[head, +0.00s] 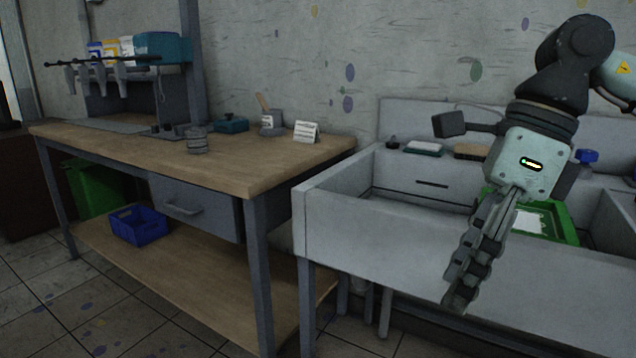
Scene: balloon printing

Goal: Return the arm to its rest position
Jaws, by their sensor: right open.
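My right gripper (462,283) comes in from the upper right and hangs in front of the white sink (352,225), with its fingers pointing down and to the left. It is open and I see nothing held in it; the fingers overlap from this angle. A green tray or frame (568,229) with a white sheet lies in the sink behind the gripper, partly hidden by it. My left gripper is not in view.
A wooden workbench (255,170) stands left of the sink, with a card (306,132), a cup (271,122) and a teal box (231,123) on top. A blue crate (138,224) sits on its lower shelf. A brush (468,152) lies on the sink's back ledge.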

